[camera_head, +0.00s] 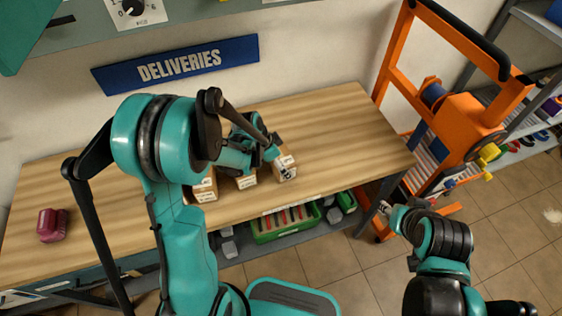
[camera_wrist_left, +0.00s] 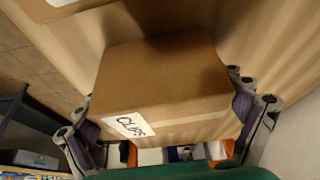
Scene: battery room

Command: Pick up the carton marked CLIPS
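The brown carton marked CLIPS (camera_wrist_left: 165,75) fills the middle of the left wrist view, its white label on the near face. In the head view a carton (camera_head: 287,170) stands at the table's front edge, under my left gripper (camera_head: 277,157). In the left wrist view the fingers of my left gripper (camera_wrist_left: 165,125) are spread, one on each side of the CLIPS carton, close to its sides. I cannot tell whether they press on it. My right gripper (camera_head: 386,208) hangs right of the table, away from the cartons; its fingers are too small to read.
Two more cartons, a middle one (camera_head: 246,183) and a left one (camera_head: 205,190), stand left of the gripped spot. A dark red object (camera_head: 52,225) lies at the table's left. A green crate (camera_head: 268,232) sits on the shelf below. An orange frame (camera_head: 462,112) stands at the right.

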